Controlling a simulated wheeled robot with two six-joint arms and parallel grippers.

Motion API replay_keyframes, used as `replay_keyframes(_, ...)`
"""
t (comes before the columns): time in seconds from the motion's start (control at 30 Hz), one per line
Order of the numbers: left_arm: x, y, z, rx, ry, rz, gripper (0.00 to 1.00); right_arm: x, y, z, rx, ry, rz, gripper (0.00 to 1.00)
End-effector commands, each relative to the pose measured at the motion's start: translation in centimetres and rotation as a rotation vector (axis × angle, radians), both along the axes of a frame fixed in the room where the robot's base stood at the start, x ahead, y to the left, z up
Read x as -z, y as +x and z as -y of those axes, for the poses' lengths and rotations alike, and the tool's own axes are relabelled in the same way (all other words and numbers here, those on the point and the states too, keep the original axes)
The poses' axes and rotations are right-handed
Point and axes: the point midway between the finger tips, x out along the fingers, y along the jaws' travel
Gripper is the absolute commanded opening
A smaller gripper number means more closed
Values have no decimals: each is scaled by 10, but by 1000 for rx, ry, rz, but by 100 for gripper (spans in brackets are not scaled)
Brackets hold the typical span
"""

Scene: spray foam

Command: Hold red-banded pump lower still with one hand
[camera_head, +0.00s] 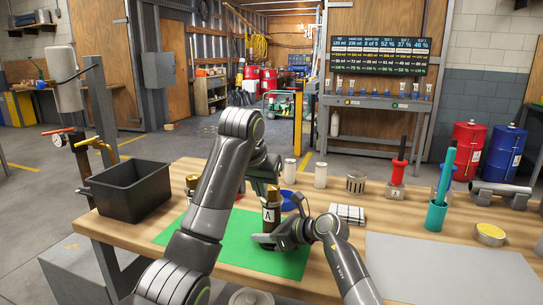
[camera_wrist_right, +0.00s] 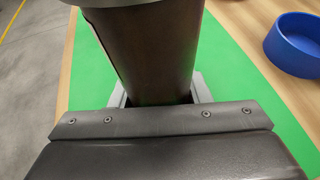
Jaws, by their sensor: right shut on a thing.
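A dark brown cylinder (camera_head: 271,215) with a pale label marked "A" and a gold-coloured top stands upright over the green mat (camera_head: 180,234). I see no red band on it. My right gripper (camera_head: 266,239) is shut around its lower part. The right wrist view shows the brown cylinder (camera_wrist_right: 148,55) between the jaws (camera_wrist_right: 160,95), over the green mat. My left gripper (camera_head: 266,182) is at the top of the cylinder. The left fingers are small and partly hidden by the arm, so I cannot tell whether they touch it.
A black bin (camera_head: 130,193) stands at the table's left. A blue bowl (camera_head: 288,201) is behind the cylinder and shows in the right wrist view. The grey mat (camera_head: 445,265) is clear.

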Motion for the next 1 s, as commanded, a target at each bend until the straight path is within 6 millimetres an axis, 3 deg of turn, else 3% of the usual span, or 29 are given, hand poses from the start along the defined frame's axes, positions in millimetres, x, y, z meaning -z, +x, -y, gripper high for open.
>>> replay_keyframes(0.37, -2, -6, -5, -3, 0, 4, 0, 1, 0, 0, -3, -2, 1, 0)
replay_keyframes(0.8, -51, -6, -5, -1, 0, 4, 0, 1, 0, 0, -1, -1, 0, 0)
replay_keyframes(1.0, -60, -6, -5, -1, 0, 1, 0, 1, 0, 0, -1, -1, 0, 0)
